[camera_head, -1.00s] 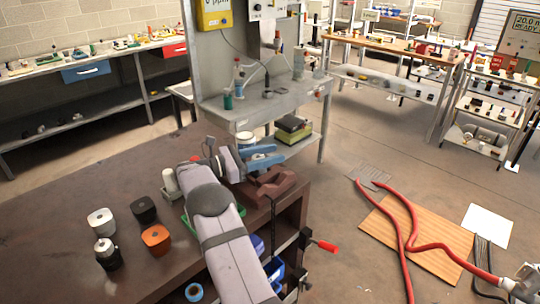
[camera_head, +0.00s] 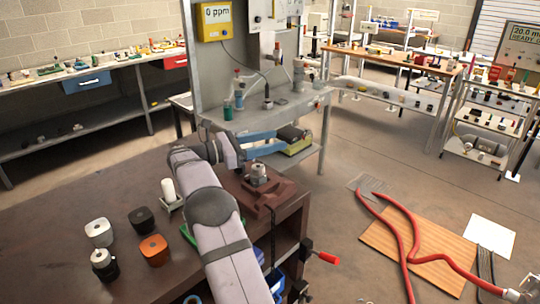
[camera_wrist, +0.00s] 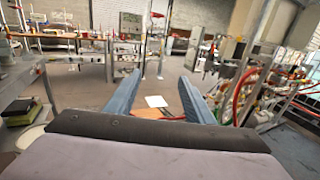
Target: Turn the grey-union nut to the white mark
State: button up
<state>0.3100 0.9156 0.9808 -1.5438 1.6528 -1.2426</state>
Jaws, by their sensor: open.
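The grey union (camera_head: 258,174) stands upright on a brown block at the right end of the dark workbench, a small metal fitting with stacked rings. Its nut is too small to tell apart clearly, and I cannot make out a white mark. My gripper (camera_head: 268,143) is open, with its blue fingers above and behind the union in the head view, apart from it. In the wrist view my gripper (camera_wrist: 159,76) shows both blue fingers spread, with nothing between them. The union is not seen in the wrist view.
The brown block (camera_head: 283,192) lies under the union. A white cylinder (camera_head: 168,188) on a small stand is left of my arm. White (camera_head: 98,230), black (camera_head: 141,217) and orange (camera_head: 153,249) blocks stand on the bench. A grey shelf stand (camera_head: 235,122) is close behind the gripper.

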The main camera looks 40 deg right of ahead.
jog(key=shift+r, duration=1.05)
jog(key=shift+f, duration=0.1)
jog(key=n+t+h, duration=0.2)
jog(key=n+t, duration=0.2)
jog(key=t, duration=0.1)
send_over(254, 172)
jog(key=d, duration=0.2)
jog(key=f, duration=0.5)
jog(key=shift+w+f, duration=0.1)
jog(key=shift+w, duration=0.25)
jog(key=a+f+t, duration=0.1)
jog(key=a+f+n+t, duration=0.1)
jog(key=f, duration=0.1)
jog(key=a+f+t, duration=0.1)
jog(key=t, duration=0.1)
jog(key=shift+s+f+n, duration=0.25)
jog(key=shift+s+n, duration=0.05)
jog(key=shift+n, duration=0.1)
jog(key=shift+s+a+f+y, duration=0.15)
jog(key=shift+a+f+y, duration=0.15)
jog(key=shift+f+y, duration=0.15)
jog(key=shift+w+d+p, duration=0.25)
jog(key=shift+d+p, duration=0.25)
jog(key=shift+d, duration=1.35)
jog(key=shift+w+d+p, duration=0.2)
jog(key=shift+d+p, duration=0.25)
jog(key=shift+d, duration=1.4)
jog(key=shift+c, duration=0.2)
jog(key=c, duration=1)
